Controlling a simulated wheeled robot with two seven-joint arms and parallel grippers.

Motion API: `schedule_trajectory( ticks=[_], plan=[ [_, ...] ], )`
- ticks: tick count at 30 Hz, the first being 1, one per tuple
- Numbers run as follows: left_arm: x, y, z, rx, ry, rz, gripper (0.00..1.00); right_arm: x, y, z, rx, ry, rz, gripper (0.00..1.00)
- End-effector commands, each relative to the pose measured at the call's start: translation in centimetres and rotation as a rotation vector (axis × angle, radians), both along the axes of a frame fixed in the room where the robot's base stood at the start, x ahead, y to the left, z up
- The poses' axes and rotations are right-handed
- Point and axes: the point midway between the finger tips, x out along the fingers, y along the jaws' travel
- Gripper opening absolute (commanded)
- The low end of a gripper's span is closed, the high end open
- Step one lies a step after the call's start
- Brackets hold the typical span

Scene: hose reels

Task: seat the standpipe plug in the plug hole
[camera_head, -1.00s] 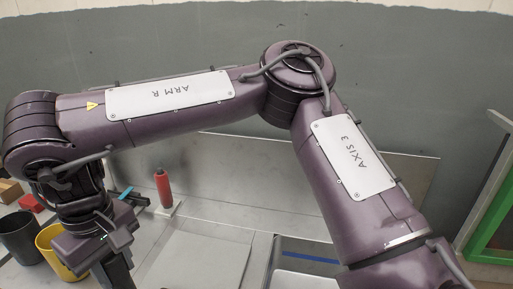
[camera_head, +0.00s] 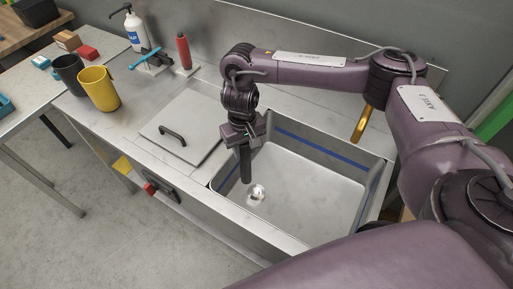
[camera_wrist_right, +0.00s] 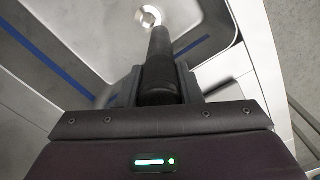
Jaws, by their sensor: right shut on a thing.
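The standpipe plug is a dark, upright cylinder (camera_head: 246,168) hanging below my right gripper (camera_head: 243,143), which is shut on it. In the right wrist view the black plug (camera_wrist_right: 158,65) sticks out from between the jaws of my right gripper (camera_wrist_right: 156,88). The plug hole (camera_head: 257,192) is a bright round fitting in the sink floor, just below and right of the plug's lower end. The hole also shows beyond the plug's tip in the right wrist view (camera_wrist_right: 149,16). The plug looks clear of the hole; the exact gap is hard to judge. My left gripper is not in view.
The steel sink (camera_head: 312,190) has a blue stripe inside its walls. A flat lid with a handle (camera_head: 172,134) lies left of it. A yellow cup (camera_head: 99,89), dark cup (camera_head: 67,74), red bottle (camera_head: 183,52) and pump bottle (camera_head: 134,28) stand further left. A golden bar (camera_head: 362,124) is behind the sink.

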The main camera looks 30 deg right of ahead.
Motion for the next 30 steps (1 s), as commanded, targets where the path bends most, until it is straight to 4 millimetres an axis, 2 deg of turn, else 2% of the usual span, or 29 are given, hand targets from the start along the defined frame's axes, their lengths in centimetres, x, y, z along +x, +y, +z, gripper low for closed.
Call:
schedule_trajectory(
  ticks=[3,9,20,26,30],
  plan=[
    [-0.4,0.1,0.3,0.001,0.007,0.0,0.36,-0.8,-1.7,-1.5,0.003,0.004,-0.028,0.0],
    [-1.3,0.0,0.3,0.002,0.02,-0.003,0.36,-1.2,-3.0,-2.5,0.003,0.0,-0.044,0.0],
    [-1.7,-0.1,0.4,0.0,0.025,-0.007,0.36,-1.2,-3.0,-2.5,0.003,0.0,-0.043,0.0],
    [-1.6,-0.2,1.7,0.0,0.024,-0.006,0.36,-1.3,-3.0,-2.2,0.002,0.001,-0.044,0.0],
    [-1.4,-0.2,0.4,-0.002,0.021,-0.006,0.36,-1.3,-3.0,-4.3,0.003,0.001,-0.044,0.0]
  ],
)
